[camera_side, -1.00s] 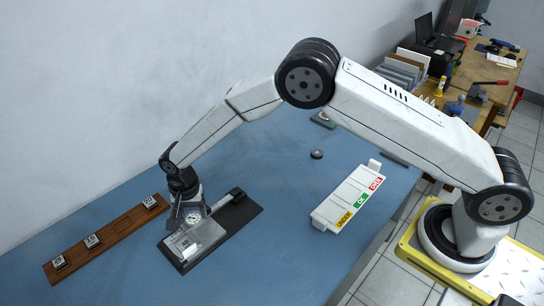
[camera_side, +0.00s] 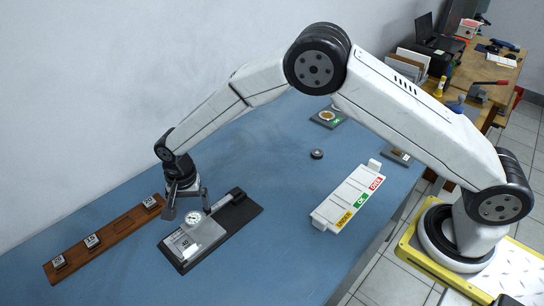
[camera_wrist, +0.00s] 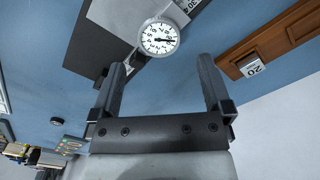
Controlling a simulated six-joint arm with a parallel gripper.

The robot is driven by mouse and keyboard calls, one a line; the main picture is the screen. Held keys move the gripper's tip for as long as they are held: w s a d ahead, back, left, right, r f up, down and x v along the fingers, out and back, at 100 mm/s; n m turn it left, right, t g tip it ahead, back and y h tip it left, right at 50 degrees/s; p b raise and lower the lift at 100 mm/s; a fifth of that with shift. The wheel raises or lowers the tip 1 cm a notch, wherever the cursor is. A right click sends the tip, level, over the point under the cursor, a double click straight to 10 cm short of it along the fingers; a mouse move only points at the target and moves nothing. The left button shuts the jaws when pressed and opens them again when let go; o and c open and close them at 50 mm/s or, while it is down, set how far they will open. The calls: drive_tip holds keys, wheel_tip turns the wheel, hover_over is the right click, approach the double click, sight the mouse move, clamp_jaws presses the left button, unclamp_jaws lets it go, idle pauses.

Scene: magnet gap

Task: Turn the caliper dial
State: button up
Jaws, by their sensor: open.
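The caliper dial (camera_side: 193,217) is a round white face with dark numbers and a pointer. It sits on a grey caliper fixture (camera_side: 206,234) that lies on a dark base plate (camera_side: 240,212). In the wrist view the dial (camera_wrist: 159,38) shows beyond the fingertips, between the lines of the two fingers. My gripper (camera_side: 187,206) is open and empty, just above and to the left of the dial in the side view. In the wrist view both fingers of my gripper (camera_wrist: 164,68) stand wide apart, with clear blue table between them. I see no contact with the dial.
A brown wooden rack (camera_side: 110,236) with several numbered blocks lies left of the fixture. A white tray (camera_side: 346,200) with coloured labels stands to the right. A small dark round piece (camera_side: 316,154) lies behind it. The blue table between is clear.

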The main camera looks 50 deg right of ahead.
sight(193, 219)
drive_tip(key=shift+r, duration=2.2)
drive_tip(key=shift+m, duration=0.3)
drive_tip(key=m, duration=0.4)
drive_tip(key=shift+s+a, duration=0.25)
drive_tip(key=shift+a, duration=0.1)
drive_tip(key=shift+f, duration=0.1)
drive_tip(key=shift+f, duration=3.85)
drive_tip(key=shift+c, duration=0.2)
drive_tip(key=c, duration=1.2)
drive_tip(key=shift+c, duration=0.2)
